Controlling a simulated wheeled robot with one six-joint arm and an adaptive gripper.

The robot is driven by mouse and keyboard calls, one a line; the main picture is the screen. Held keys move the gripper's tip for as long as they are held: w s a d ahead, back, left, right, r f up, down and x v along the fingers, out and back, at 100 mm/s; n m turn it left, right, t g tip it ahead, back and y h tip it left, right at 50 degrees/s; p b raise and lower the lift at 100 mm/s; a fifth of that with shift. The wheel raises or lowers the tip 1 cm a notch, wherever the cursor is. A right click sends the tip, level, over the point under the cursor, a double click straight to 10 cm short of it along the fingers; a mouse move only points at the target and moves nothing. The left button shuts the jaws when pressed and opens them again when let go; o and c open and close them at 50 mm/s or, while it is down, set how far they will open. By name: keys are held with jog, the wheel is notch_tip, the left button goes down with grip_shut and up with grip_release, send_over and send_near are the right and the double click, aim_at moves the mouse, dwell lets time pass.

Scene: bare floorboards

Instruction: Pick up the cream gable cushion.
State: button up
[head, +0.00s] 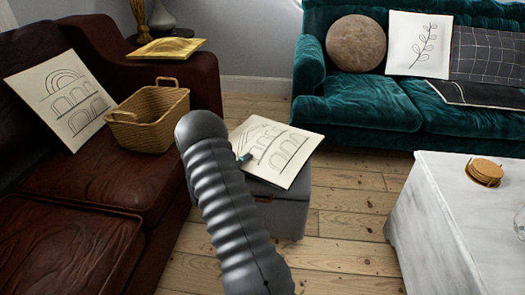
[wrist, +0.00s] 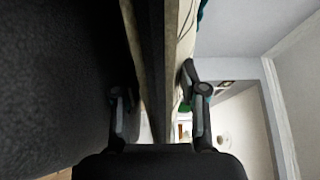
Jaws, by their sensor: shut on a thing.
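A cream cushion (head: 277,151) with black line-drawn arches is at the grey ottoman, over its top. I cannot tell whether it rests on the ottoman or is just clear of it. My gripper (head: 246,158) is at its left edge, mostly hidden behind my grey arm. In the wrist view the cushion (wrist: 187,30) shows edge-on between the two fingers of my gripper (wrist: 160,98), which is shut on it. A similar cream cushion (head: 65,98) with line-drawn arches leans on the brown sofa's back. No gable shape is clear on either.
The grey ottoman (head: 283,208) stands beside the brown leather sofa (head: 65,245). A teal sofa (head: 375,98) is behind, a whitish table (head: 440,215) at right. Floor between is clear.

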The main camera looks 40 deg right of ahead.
jog(key=shift+r, duration=0.1)
notch_tip(320, 180, up, 5)
jog(key=shift+f+p, duration=0.2)
jog(key=shift+p, duration=0.1)
grip_shut()
jog(key=s+d+r, duration=0.2)
jog(key=s, duration=0.1)
jog(key=s+d+r, duration=0.1)
jog(key=s+r, duration=0.1)
jog(key=s, duration=0.1)
jog(key=s+d+r+p, duration=0.1)
jog(key=s+d+r, duration=0.1)
jog(key=s, duration=0.1)
jog(key=shift+s+d+r, duration=0.25)
jog(key=shift+s+d, duration=0.05)
jog(key=shift+s, duration=0.1)
notch_tip(320, 180, up, 16)
jog(key=p, duration=0.5)
jog(key=shift+s, duration=0.15)
jog(key=shift+d+f, duration=0.1)
jog(key=shift+d, duration=0.05)
